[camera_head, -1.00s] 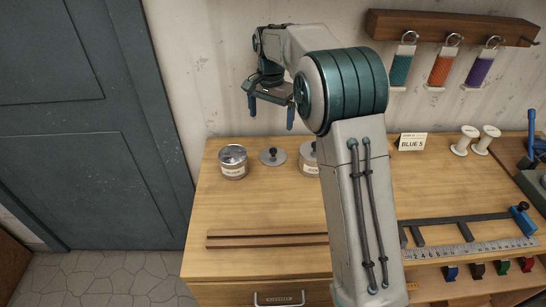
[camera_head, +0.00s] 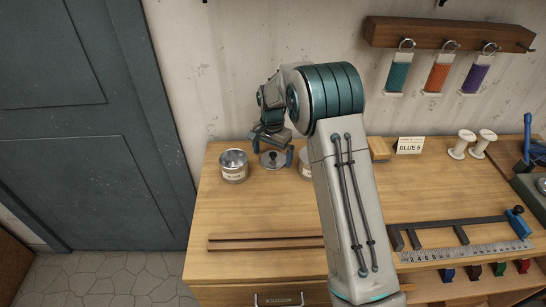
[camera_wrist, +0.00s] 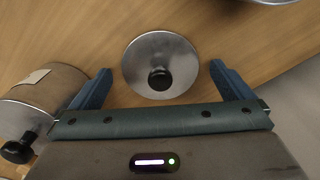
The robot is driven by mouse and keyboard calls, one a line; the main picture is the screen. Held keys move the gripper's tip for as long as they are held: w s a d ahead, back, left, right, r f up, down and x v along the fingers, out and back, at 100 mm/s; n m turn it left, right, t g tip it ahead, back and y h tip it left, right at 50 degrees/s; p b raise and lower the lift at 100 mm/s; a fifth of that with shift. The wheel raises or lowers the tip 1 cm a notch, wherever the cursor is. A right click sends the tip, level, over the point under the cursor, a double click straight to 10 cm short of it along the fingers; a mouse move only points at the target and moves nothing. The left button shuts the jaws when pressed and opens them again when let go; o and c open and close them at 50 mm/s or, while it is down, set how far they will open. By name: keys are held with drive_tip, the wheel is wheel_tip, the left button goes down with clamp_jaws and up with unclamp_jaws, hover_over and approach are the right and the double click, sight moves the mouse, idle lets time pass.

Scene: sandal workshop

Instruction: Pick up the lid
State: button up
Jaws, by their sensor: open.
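The lid (camera_wrist: 160,55) is a round grey metal disc with a black knob (camera_wrist: 160,79), lying flat on the wooden bench. In the head view the lid (camera_head: 273,160) sits between an open-topped tin and a second tin, partly hidden by my gripper. My gripper (camera_head: 272,155) is low over it. In the wrist view my gripper (camera_wrist: 160,80) is open, one blue finger on each side of the lid, with the knob centred between them. Nothing is held. Whether the fingers touch the bench is not clear.
A labelled tin (camera_head: 233,166) stands left of the lid. A second tin with a black-knobbed lid (camera_wrist: 40,95) lies close to one finger in the wrist view. Wooden strips (camera_head: 265,243) lie at the front. The bench (camera_head: 250,210) between is clear.

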drive_tip(key=shift+f, duration=0.3)
drive_tip(key=c, duration=0.9)
drive_tip(key=shift+r, duration=0.15)
